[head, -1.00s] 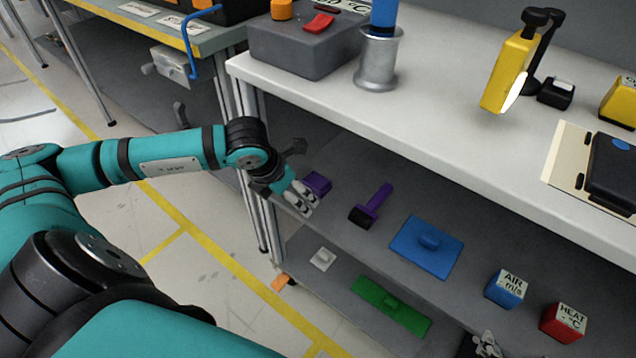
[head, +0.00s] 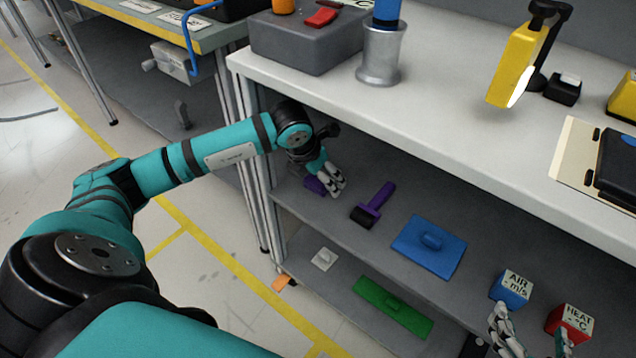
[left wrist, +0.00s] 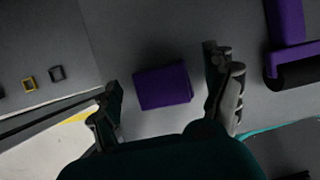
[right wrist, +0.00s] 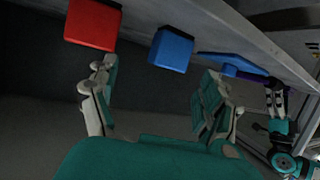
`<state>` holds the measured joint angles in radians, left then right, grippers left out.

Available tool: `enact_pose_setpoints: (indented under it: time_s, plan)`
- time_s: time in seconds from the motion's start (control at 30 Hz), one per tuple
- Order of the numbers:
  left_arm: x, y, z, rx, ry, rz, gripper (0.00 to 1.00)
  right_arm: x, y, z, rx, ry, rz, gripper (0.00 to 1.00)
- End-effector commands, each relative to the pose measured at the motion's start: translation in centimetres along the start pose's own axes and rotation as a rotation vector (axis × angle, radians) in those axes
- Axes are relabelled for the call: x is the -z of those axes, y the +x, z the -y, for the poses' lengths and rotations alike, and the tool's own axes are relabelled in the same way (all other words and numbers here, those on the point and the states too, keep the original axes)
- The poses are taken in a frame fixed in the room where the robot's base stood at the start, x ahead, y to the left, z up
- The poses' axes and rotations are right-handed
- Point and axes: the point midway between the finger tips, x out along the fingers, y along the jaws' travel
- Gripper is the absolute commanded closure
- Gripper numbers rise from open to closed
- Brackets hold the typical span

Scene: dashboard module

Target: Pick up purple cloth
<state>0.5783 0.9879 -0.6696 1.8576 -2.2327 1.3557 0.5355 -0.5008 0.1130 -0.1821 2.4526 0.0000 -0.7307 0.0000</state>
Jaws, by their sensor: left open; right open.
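The purple cloth (left wrist: 163,87) is a small folded block lying on the grey middle shelf. In the left wrist view it lies between the open fingers of my left gripper (left wrist: 170,95), with a gap on both sides. In the head view the cloth (head: 315,186) is partly hidden by my left gripper (head: 329,182), which is over it under the bench top. My right gripper (head: 530,342) is open and empty at the lower right, in front of the blue and red cubes. The right wrist view shows its spread fingers (right wrist: 160,95).
A purple-handled roller (head: 373,205) lies right of the cloth. A blue trowel-like plate (head: 428,246), a blue cube (head: 511,289) and a red cube (head: 570,322) lie further right. The white bench top (head: 440,125) overhangs the shelf. A green plate (head: 392,307) lies on the lower shelf.

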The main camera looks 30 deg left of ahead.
Motion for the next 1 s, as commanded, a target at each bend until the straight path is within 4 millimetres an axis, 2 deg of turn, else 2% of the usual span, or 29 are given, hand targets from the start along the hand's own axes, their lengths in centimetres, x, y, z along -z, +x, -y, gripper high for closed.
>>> enact_pose_setpoints:
  time_s: [0.13, 0.53, 0.9, 1.0]
  plan:
    - [0.0, 0.0, 0.0, 0.0, 0.0, 0.0, 0.18, 0.0, 0.0, 0.0, 0.0, 0.0, 0.001, 0.19]
    - [0.0, -0.1, 0.0, 0.0, 0.0, 0.0, 0.7, 0.0, 0.0, 0.0, 0.0, 0.0, 0.003, 0.19]
    - [-0.2, -0.5, 0.0, 0.0, 0.0, 0.001, 0.72, -0.1, -0.1, 0.0, 0.0, 0.0, 0.015, 0.19]
    - [-0.5, -1.1, 0.0, 0.0, 0.0, 0.001, 0.72, -1.3, -0.4, -0.2, -0.006, 0.0, 0.077, 0.19]
